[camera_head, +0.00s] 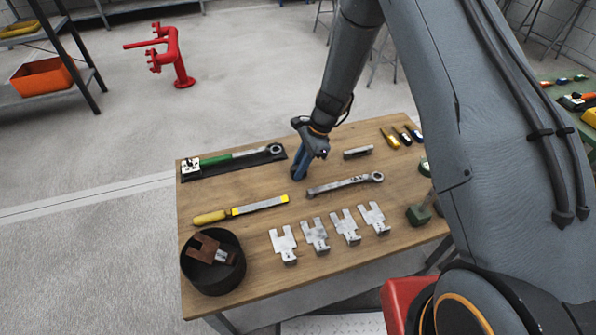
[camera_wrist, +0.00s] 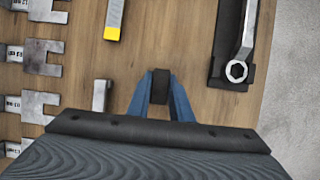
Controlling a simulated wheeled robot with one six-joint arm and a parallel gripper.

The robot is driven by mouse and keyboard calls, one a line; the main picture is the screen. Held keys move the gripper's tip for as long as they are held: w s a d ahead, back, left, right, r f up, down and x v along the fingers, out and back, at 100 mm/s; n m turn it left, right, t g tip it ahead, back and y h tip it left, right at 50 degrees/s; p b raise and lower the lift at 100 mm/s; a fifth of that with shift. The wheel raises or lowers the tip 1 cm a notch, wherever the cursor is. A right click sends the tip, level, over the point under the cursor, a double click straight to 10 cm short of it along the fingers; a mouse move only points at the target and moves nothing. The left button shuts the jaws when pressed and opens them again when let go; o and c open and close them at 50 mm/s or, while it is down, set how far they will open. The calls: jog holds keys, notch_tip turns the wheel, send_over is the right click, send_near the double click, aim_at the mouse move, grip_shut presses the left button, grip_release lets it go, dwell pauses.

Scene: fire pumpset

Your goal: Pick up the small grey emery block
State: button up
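A small dark grey block, apparently the emery block (camera_wrist: 160,80), sits between the blue fingertips of my gripper (camera_wrist: 160,92) in the wrist view. Both fingers lie against its sides, with no gap showing, so my gripper looks shut on it. In the head view my gripper (camera_head: 300,172) points down over the far middle of the wooden table (camera_head: 258,180). The fingers hide the block there. I cannot tell whether the block touches the tabletop.
A spanner (camera_head: 345,185) lies to the right of my gripper, a short metal bar (camera_head: 358,152) behind it. A black tray with a green-handled tool (camera_head: 232,160) lies left. A yellow-handled file (camera_head: 240,209), several forked metal plates (camera_head: 314,235) and a round black bin (camera_head: 213,277) are nearer.

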grip_shut()
jog(key=shift+r, duration=0.1)
jog(key=shift+r+b, duration=0.85)
jog(key=shift+r, duration=4.1)
